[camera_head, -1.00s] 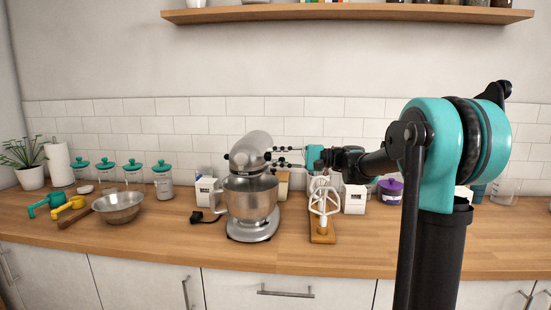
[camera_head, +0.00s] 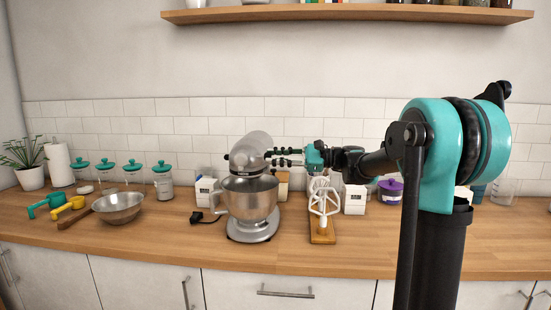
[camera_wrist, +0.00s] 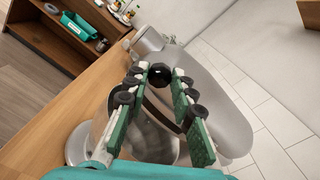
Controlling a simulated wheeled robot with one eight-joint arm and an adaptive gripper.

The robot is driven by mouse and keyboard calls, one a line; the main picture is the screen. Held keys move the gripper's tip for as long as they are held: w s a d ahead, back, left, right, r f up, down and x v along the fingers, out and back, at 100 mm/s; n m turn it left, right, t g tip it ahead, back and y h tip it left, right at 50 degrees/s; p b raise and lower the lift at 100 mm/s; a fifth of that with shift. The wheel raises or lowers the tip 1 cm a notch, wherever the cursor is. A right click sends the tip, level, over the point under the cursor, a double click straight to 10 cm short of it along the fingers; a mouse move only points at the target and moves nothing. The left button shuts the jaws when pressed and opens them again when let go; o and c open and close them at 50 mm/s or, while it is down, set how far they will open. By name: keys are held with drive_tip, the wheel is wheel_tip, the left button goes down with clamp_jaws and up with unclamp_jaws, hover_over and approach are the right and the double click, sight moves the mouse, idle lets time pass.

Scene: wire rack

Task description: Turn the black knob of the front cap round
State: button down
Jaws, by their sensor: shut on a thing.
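The silver stand mixer (camera_head: 252,165) stands upright on the counter with its metal bowl (camera_head: 250,196). In the wrist view, the round black knob (camera_wrist: 159,75) sits between my fingertips, against the mixer's silver body (camera_wrist: 221,112). My gripper (camera_wrist: 160,74) is shut on the knob, one green-padded finger on each side. In the head view, my gripper (camera_head: 277,156) reaches in level from the right to the mixer head. The fingers hide the knob there. No marking that would tell how far the knob is turned can be made out.
A whisk-like beater attachment (camera_head: 324,200) on a wooden board stands right of the mixer, below my arm. White boxes (camera_head: 354,199) stand behind on both sides. A steel bowl (camera_head: 118,206) and teal-lidded jars (camera_head: 162,182) are at left. The counter front is clear.

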drive_tip(key=shift+m, duration=0.3)
drive_tip(key=c, duration=1.3)
unclamp_jaws()
drive_tip(key=shift+d, duration=0.15)
drive_tip(key=d, duration=1.1)
drive_tip(key=shift+s+d, duration=0.2)
drive_tip(key=shift+d, duration=0.2)
drive_tip(key=shift+f, duration=0.1)
